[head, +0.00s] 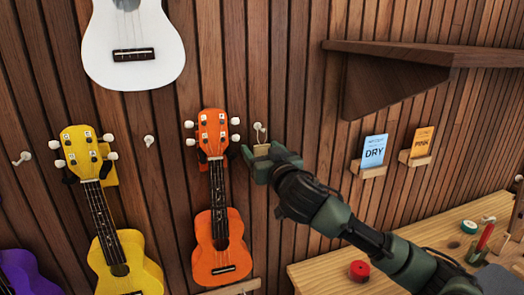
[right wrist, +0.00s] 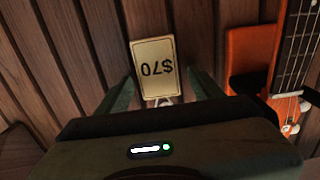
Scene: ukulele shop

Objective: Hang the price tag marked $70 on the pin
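The price tag, a cream card with a dark border, reads $70 upside down in the right wrist view (right wrist: 153,66). In the head view the tag (head: 261,150) is at the white pin (head: 259,129) on the wall, right of the orange ukulele's headstock, with its lower part hidden by my gripper. A small pale bit of the pin or loop shows at the tag's edge in the wrist view. My right gripper (head: 257,164) is open; in the wrist view its fingers (right wrist: 161,88) stand on either side of the tag with gaps. My left gripper is not in view.
The orange ukulele (head: 218,240) hangs close left of my gripper. A yellow ukulele (head: 128,263) and a white one (head: 133,45) hang further left. Bare pins (head: 149,141) are on the wall. A shelf (head: 420,55) juts out upper right, above a blue DRY card (head: 374,150).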

